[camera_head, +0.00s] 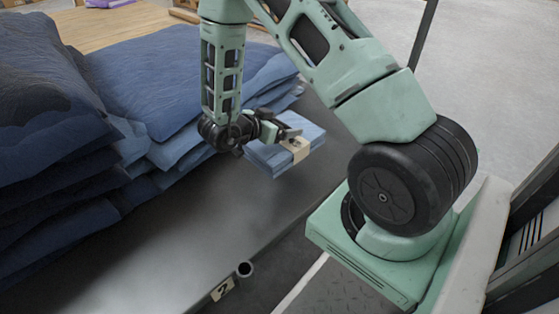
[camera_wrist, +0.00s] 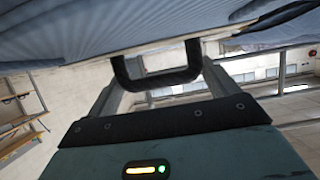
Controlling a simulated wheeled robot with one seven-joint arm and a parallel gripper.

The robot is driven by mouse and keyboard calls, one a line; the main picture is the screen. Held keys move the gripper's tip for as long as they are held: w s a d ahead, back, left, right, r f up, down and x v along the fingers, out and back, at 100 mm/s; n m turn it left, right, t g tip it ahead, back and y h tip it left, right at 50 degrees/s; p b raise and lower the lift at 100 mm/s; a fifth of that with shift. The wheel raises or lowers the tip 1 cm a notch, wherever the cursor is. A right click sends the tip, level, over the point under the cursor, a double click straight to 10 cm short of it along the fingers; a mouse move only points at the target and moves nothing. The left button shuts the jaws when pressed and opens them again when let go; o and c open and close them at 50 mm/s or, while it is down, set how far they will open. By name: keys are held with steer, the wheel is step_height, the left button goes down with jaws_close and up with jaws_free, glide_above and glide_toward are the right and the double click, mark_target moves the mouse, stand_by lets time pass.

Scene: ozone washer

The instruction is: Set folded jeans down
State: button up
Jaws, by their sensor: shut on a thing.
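A small stack of folded blue jeans (camera_head: 264,156) with a tan band (camera_head: 299,150) around it is near the middle of the head view. My gripper (camera_head: 287,134) is shut at its upper edge by the band and holds it. The bundle looks to be over the grey metal surface (camera_head: 180,225); I cannot tell whether it touches it. In the wrist view, blue fabric (camera_wrist: 110,22) fills the top edge close above my gripper.
Tall piles of folded denim stand at the left (camera_head: 45,110) and behind the gripper (camera_head: 165,80). A light wooden surface (camera_head: 95,28) lies at the back. A tube end (camera_head: 245,268) and a numbered tag (camera_head: 222,289) mark the near edge. The metal surface in front is clear.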

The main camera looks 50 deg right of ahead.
step_height(320, 180, down, 9)
steer(key=b, duration=0.5)
steer(key=shift+r+b, duration=0.15)
steer(key=shift+b, duration=0.2)
steer(key=shift+r, duration=0.15)
steer(key=o, duration=1.6)
